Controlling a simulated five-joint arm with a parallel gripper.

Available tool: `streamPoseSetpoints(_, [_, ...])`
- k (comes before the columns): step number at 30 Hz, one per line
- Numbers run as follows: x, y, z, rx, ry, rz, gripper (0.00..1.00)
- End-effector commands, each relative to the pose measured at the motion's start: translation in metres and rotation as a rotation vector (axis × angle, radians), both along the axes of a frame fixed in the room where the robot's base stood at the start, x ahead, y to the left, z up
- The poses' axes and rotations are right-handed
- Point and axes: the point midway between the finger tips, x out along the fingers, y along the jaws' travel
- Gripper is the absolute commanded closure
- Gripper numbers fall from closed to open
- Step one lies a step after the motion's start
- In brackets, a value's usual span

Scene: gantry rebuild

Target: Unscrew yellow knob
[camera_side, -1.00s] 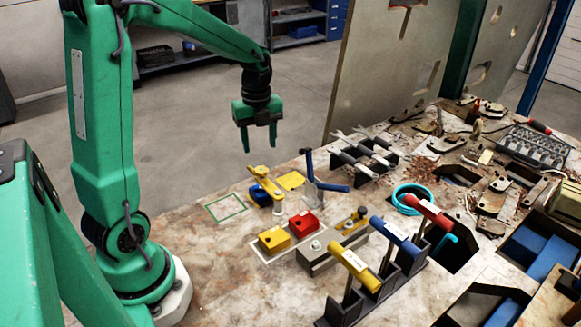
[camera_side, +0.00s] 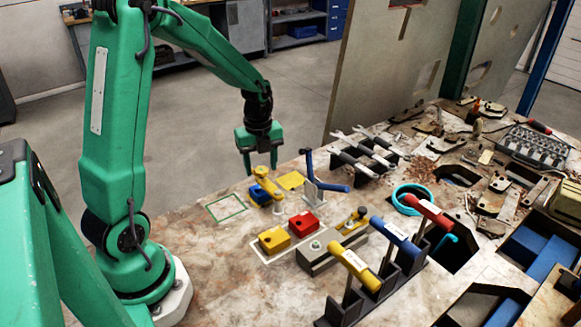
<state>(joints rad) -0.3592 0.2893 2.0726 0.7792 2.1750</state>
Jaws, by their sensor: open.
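A yellow part with a rounded knob-like top (camera_side: 261,172) and a sloping arm stands on the table beside a blue block (camera_side: 259,195). My gripper (camera_side: 260,169) points down with its two fingers apart and nothing held between them. In the picture its fingertips lie on either side of the yellow knob's top. I cannot tell whether they are level with the knob, above it or behind it, and no contact is clear.
A flat yellow plate (camera_side: 291,181) and a blue-handled lever (camera_side: 325,186) are close on the right. Yellow (camera_side: 274,240) and red (camera_side: 303,223) blocks sit in front. A rack with yellow, blue and red handles (camera_side: 354,265) stands at front right. Bare tabletop (camera_side: 195,235) lies left.

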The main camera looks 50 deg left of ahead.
Motion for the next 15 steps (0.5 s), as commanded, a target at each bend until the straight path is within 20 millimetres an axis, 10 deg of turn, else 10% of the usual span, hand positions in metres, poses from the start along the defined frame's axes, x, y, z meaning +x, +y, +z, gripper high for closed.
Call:
streamPoseSetpoints(6, [-0.0002,0.0000,0.0002,0.000,0.001,0.000,0.84])
streamPoseSetpoints(15, [-0.0007,0.0000,0.0003,0.000,0.002,0.016,0.86])
